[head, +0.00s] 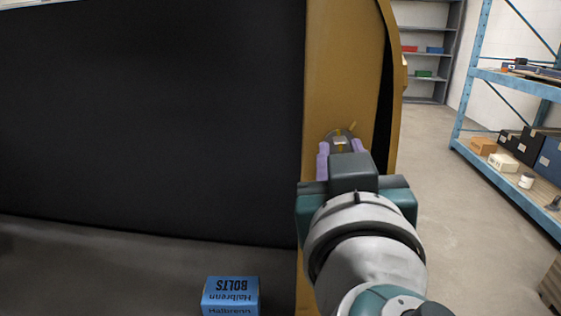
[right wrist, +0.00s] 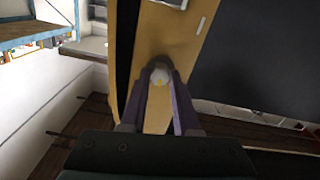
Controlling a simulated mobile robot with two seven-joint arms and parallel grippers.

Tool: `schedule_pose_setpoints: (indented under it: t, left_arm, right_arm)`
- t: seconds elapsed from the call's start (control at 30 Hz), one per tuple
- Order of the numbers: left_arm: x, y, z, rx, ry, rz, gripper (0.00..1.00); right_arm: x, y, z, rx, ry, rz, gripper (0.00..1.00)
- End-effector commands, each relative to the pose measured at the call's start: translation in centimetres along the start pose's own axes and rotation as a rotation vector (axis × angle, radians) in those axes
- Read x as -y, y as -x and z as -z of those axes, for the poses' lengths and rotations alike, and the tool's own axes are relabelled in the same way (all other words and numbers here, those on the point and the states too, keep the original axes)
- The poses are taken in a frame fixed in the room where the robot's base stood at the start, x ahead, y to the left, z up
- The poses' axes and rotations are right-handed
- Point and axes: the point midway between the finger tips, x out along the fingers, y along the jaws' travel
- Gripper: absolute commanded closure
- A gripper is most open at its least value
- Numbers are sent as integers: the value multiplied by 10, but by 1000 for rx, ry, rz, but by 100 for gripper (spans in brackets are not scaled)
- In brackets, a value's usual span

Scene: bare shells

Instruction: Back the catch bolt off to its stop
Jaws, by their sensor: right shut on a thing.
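The catch bolt (head: 340,140) is on the yellow edge panel (head: 331,60) of a large dark shell. Its top shows as a small grey piece with a yellow mark, and in the right wrist view it is a pale rounded head (right wrist: 160,73). My right gripper (head: 341,149) has its purple fingers on either side of the bolt and is shut on it; in the right wrist view the fingertips (right wrist: 159,82) meet around the head. The bolt's shank and its stop are hidden. My left gripper is not in view.
A blue box of bolts (head: 230,294) lies at the lower middle. A blue shelf rack (head: 482,77) with several boxes stands at the right. Grey shelves (head: 453,45) stand behind. The floor (head: 435,150) between panel and rack is clear.

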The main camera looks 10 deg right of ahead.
Motion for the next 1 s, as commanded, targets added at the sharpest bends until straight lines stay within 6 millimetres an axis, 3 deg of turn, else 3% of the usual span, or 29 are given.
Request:
schedule_pose_setpoints:
  t: [0.43, 1.0]
  left_arm:
    - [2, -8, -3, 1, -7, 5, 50]
    - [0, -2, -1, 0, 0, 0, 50]
  right_arm:
    - [1, 0, 0, -1, 422, -1, 100]
    - [2, 0, 2, -3, 967, -1, 100]
